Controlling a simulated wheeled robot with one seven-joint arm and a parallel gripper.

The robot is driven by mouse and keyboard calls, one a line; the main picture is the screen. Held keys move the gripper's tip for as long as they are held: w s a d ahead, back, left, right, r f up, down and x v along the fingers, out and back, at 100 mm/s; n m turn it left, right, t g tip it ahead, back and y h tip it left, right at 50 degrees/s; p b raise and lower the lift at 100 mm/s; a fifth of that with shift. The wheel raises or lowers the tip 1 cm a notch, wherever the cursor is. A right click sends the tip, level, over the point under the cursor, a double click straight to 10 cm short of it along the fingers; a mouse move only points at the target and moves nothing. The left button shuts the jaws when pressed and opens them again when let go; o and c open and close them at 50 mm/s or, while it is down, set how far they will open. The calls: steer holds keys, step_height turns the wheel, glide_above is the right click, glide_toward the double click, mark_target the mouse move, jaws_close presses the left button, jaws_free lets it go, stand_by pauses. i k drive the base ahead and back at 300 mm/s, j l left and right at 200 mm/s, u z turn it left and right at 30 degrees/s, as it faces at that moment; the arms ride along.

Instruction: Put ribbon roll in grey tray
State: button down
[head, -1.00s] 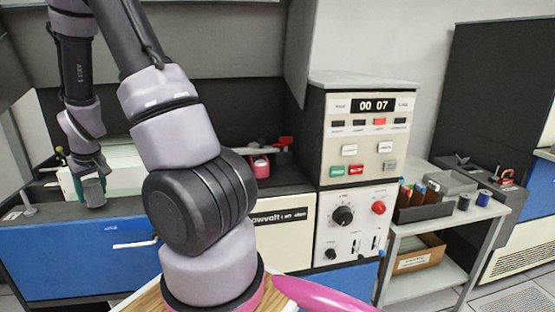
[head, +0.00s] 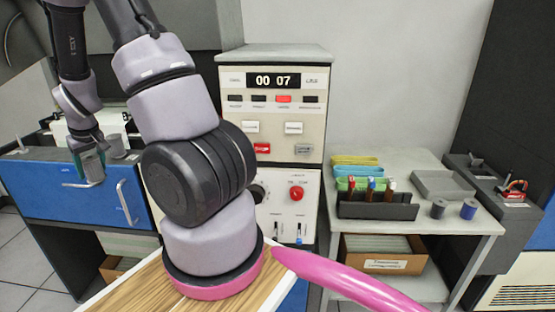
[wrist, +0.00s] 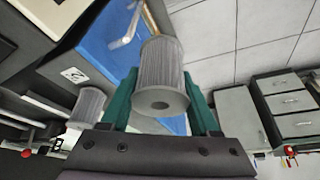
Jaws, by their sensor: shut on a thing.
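My gripper (wrist: 162,88) is shut on a grey ribbed roll with a hole in its end, taken to be the ribbon roll (wrist: 163,62), between its teal fingers in the wrist view. In the head view my gripper (head: 90,168) hangs at the left, in front of the blue-fronted cabinet; the held roll is hard to make out there. The grey tray (head: 443,186) is shallow and looks empty. It lies on the side table at the right, well apart from my gripper.
The side table (head: 428,222) also holds a dark organiser (head: 375,210) with coloured items, a dark roll (head: 438,209) and a blue roll (head: 469,210). A similar grey cylinder (head: 116,146) stands on the cabinet. The control panel (head: 274,110) stands between.

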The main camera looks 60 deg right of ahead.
mark_target(439, 188)
steer(key=k+l, duration=0.15)
steer(key=k, duration=0.15)
steer(key=k+l, duration=0.2)
steer(key=k+l+z, duration=0.45)
steer(key=k, duration=0.25)
steer(key=k+l+z, duration=0.4)
steer(key=k+l, duration=0.2)
steer(key=i+l+z, duration=0.1)
steer(key=z, duration=0.2)
steer(key=i+z, duration=0.3)
steer(key=i+j+z, duration=0.3)
steer(key=j+z, duration=0.35)
steer(key=i+j+z, duration=0.15)
steer(key=z, duration=0.15)
steer(key=j, duration=0.1)
